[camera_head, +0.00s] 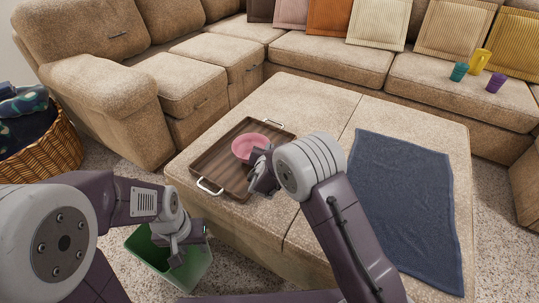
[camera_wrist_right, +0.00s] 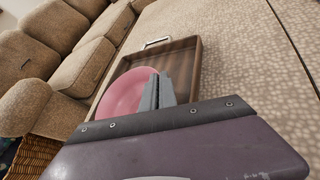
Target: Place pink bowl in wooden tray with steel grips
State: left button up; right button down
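The pink bowl (camera_head: 249,145) is over the floor of the wooden tray (camera_head: 212,165), within its walls in the head view. I cannot tell whether it touches the tray. The tray has steel grips (camera_head: 210,187) at its two ends and lies on the beige ottoman. My right gripper (camera_head: 258,178) is at the bowl's near right side. In the right wrist view its fingers (camera_wrist_right: 157,90) are close together at the rim of the bowl (camera_wrist_right: 122,95) and appear shut on it. My left gripper (camera_head: 183,246) hangs above a green bin, its finger gap unclear.
A dark blue towel (camera_head: 405,200) covers the ottoman's right part. The green bin (camera_head: 150,248) stands on the carpet below my left gripper. A wicker basket (camera_head: 45,150) is at the left. Teal, yellow and purple cups (camera_head: 480,62) stand on the sofa (camera_head: 330,58) behind.

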jog(key=shift+f, duration=0.7)
jog(key=shift+r, duration=0.2)
jog(key=shift+f, duration=0.15)
jog(key=c, duration=1.7)
grip_release()
pick_arm(q)
jog(key=shift+f, duration=0.5)
